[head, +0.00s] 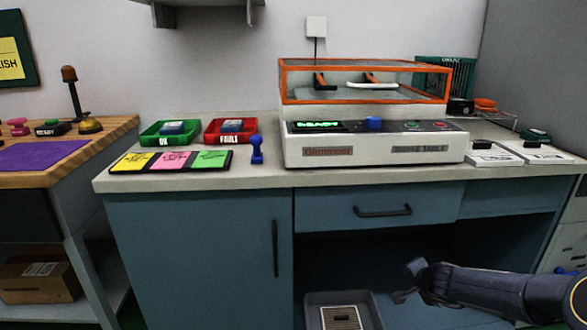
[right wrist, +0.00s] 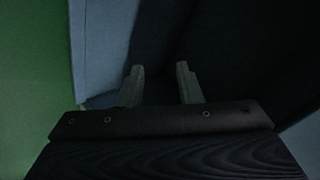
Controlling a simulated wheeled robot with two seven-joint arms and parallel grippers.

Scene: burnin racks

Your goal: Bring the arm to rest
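My right arm comes in from the lower right in the head view, low in front of the dark opening under the counter. Its gripper (head: 408,281) points left and looks empty. In the right wrist view the two fingers of the gripper (right wrist: 160,88) stand apart with nothing between them. Dark and blue cabinet surfaces lie beyond the fingertips. My left arm and gripper are not in view.
The grey counter (head: 270,176) above holds a white machine with an orange-framed lid (head: 370,150), a green tray (head: 170,140) and a red tray (head: 231,138). A grey bin (head: 372,308) stands below, left of the gripper. A drawer handle (head: 382,211) sticks out above.

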